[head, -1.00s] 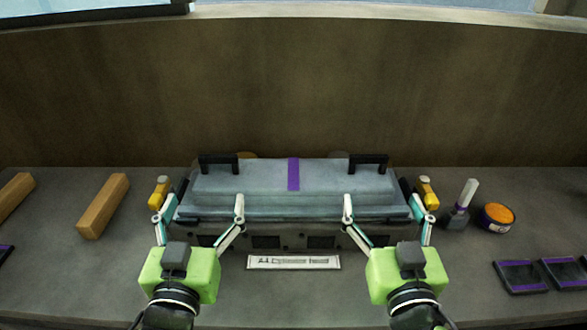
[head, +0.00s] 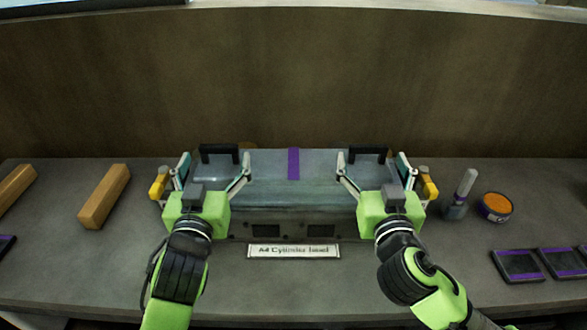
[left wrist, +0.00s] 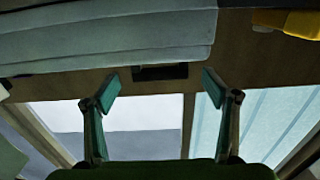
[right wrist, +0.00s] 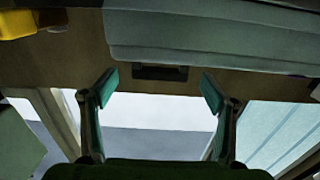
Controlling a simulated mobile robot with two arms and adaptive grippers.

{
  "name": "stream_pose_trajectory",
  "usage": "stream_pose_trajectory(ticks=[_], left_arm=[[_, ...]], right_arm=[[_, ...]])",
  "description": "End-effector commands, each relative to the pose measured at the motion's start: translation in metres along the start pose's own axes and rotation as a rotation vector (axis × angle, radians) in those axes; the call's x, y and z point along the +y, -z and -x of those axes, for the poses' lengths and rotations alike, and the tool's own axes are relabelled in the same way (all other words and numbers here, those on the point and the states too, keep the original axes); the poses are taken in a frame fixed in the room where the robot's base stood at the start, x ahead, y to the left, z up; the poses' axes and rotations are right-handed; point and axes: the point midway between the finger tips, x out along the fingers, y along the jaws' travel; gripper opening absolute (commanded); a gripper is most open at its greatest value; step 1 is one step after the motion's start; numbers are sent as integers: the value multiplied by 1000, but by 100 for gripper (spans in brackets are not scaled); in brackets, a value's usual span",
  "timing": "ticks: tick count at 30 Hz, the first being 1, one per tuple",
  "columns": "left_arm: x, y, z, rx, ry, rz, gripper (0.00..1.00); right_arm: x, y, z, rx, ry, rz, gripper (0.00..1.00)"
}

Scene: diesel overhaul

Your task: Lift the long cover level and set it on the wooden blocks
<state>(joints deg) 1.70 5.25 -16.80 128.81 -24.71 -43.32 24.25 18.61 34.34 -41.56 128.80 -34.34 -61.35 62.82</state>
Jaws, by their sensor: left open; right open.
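The long cover (head: 292,192) is blue-grey with a purple stripe across its middle. It lies on the cylinder head (head: 290,230) in the head view. A black handle stands at its left end (head: 220,150) and another at its right end (head: 368,150). My left gripper (head: 215,166) is open over the left end, its fingers spread either side of the left handle. My right gripper (head: 371,166) is open likewise at the right handle. In each wrist view the dark handle shows between and beyond the fingertips, apart from them. Two wooden blocks (head: 105,197) (head: 15,187) lie at the left.
Yellow parts flank the head at left (head: 158,185) and right (head: 430,187). A brush-like bottle (head: 460,195), an orange-topped tin (head: 496,207) and dark purple-edged trays (head: 518,266) stand at the right. A label plate (head: 293,251) is in front. The bench around the blocks is mostly clear.

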Motion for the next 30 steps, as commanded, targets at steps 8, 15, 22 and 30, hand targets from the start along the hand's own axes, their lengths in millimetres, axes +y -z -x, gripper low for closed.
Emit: stream_pose_trajectory(ticks=[8,15,22,30], left_arm=[[0,0,-36,1,0,0,78],[0,0,-42,0,0,0,78],[0,0,-42,0,0,0,66],[0,0,-42,0,0,0,2]], right_arm=[[0,0,-36,0,0,0,78],[0,0,-42,-1,1,-1,78],[0,0,-42,0,1,-1,66],[0,0,-42,0,1,-1,2]])
